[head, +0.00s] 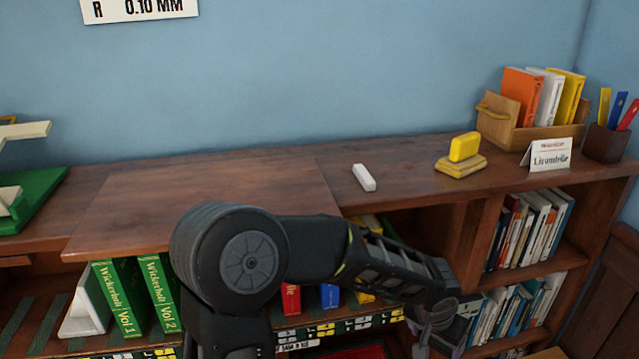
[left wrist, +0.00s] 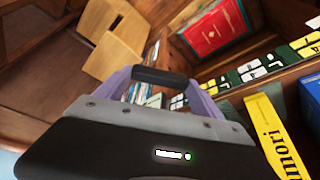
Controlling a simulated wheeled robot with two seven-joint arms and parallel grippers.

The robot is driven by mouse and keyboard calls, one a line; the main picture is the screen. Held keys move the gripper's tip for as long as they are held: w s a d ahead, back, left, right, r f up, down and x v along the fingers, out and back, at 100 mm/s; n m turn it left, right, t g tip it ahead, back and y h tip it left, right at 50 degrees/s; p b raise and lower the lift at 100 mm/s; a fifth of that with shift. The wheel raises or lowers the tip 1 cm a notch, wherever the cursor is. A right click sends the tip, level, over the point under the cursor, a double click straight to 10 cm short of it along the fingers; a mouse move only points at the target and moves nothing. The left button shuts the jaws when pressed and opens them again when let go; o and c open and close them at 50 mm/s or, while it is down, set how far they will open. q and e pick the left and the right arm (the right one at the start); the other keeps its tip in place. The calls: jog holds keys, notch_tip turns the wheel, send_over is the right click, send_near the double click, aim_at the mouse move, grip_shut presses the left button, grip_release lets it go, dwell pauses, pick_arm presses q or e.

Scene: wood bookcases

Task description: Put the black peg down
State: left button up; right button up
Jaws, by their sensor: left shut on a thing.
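The black peg (left wrist: 160,76) is a short dark bar with rounded ends. In the left wrist view it lies crosswise between the two light purple fingers of my left gripper (left wrist: 162,80), which is shut on it. In the head view my left gripper (head: 437,322) hangs at the lower right, in front of the bookcase and below its top. The peg cannot be made out clearly there. My right gripper is not in view.
Books fill the right shelves (head: 525,230). Green volumes (head: 118,297) stand at left. A red book (left wrist: 212,27) and yellow book (left wrist: 270,135) are near the gripper.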

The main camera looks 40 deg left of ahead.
pick_arm(q)
jog(key=shift+s+a, duration=0.15)
jog(key=shift+a, duration=0.2)
